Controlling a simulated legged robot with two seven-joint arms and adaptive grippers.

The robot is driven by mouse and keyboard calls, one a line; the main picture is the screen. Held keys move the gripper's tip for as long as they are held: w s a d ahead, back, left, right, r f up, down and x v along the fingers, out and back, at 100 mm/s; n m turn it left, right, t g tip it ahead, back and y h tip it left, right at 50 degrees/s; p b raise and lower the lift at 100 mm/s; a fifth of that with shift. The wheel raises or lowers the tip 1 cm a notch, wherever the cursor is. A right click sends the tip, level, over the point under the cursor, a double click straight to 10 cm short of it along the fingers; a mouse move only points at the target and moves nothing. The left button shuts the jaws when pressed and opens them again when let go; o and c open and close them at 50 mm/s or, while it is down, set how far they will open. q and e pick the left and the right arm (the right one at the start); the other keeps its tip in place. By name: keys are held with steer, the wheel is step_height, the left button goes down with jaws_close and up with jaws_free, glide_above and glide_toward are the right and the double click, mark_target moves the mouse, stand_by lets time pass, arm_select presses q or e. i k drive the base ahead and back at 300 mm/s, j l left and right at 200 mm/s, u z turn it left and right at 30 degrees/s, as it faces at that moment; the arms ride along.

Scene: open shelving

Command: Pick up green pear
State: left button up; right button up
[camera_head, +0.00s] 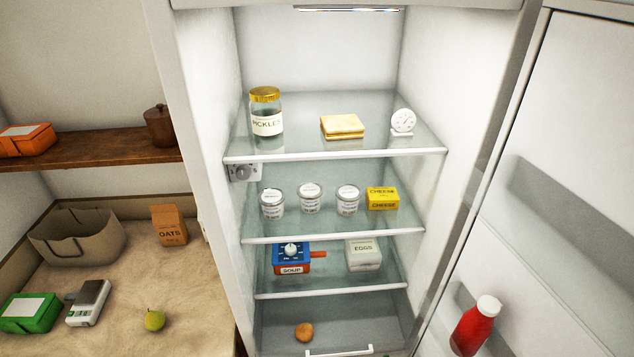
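The green pear (154,321) sits on the beige counter (170,270) at the lower left. It is small and yellow-green with a short dark stem. It stands apart from the things around it, with a grey-white scale-like device (88,303) to its left. Neither of my grippers shows in the head view, so I cannot see where they are or whether they are open.
A green box (30,313), a fabric basket (77,240) and an oats packet (169,226) stand on the counter. The open fridge, with its side wall (205,150), rises right of it. A wooden shelf (95,149) hangs above. Counter around the pear is clear.

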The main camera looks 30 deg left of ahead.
mark_target(155, 320)
steer(key=u, duration=2.35)
steer(key=z, duration=0.3)
steer(key=i+j+z, duration=0.1)
steer(key=z, duration=0.3)
steer(key=j+z, duration=0.6)
steer(key=z, duration=0.25)
steer(key=j+z, duration=0.25)
steer(key=z, duration=0.2)
